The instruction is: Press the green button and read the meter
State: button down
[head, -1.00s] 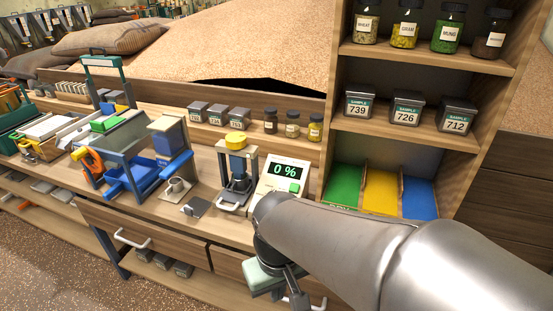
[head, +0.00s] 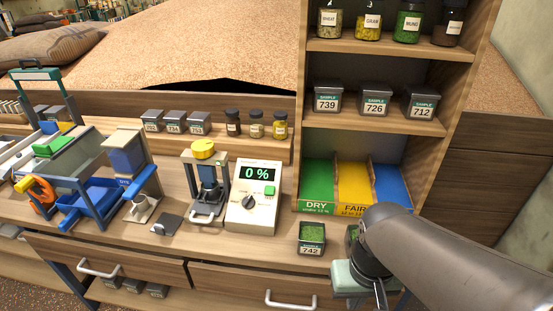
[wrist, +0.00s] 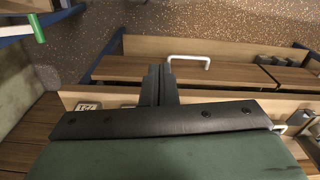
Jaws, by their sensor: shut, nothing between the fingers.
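The meter (head: 240,213) is a cream box on the bench with a dark dial. Its display (head: 259,174) reads 0 %. The green button (head: 270,191) sits on its face, below the display at the right, and is unobstructed. My gripper (wrist: 160,83) has its two dark fingers together and empty in the wrist view. In the head view its pale green body shows at the bench front, to the right of and apart from the meter; its fingertips cannot be made out there.
An open sample box labelled 742 (head: 312,239) with green contents stands between the meter and my gripper. A press with a yellow knob (head: 204,150) stands left of the meter. Green (head: 318,182), yellow (head: 355,185) and blue (head: 391,184) bins sit behind. Drawer handles (head: 290,299) project in front.

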jog(key=w+a+r+m+y+p, duration=0.25)
jog(key=w+a+y, duration=0.25)
jog(key=w+a, duration=0.45)
jog(key=m+t+y+p, duration=0.3)
jog(key=m+t+p, duration=0.1)
jog(key=m+t, duration=0.5)
send_over(270, 191)
jog(key=s, duration=0.6)
jog(key=g, duration=0.1)
jog(key=shift+w+d+f+m, duration=0.1)
jog(key=shift+f+m, duration=0.05)
jog(key=shift+m, duration=0.2)
jog(key=w+f+b, duration=0.1)
jog(key=f, duration=0.1)
jog(key=w+f, duration=0.1)
jog(key=f, duration=0.1)
jog(key=w+f+b, duration=0.1)
jog(key=f, duration=0.2)
jog(key=shift+w+d+f+b, duration=0.1)
jog(key=shift+w+d+b, duration=0.1)
jog(key=shift+b, duration=0.15)
jog(key=shift+w+f+b, duration=0.25)
jog(key=shift+f+b, duration=0.1)
jog(key=shift+b, duration=0.05)
jog(key=shift+f+b, duration=0.2)
jog(key=shift+b, duration=0.15)
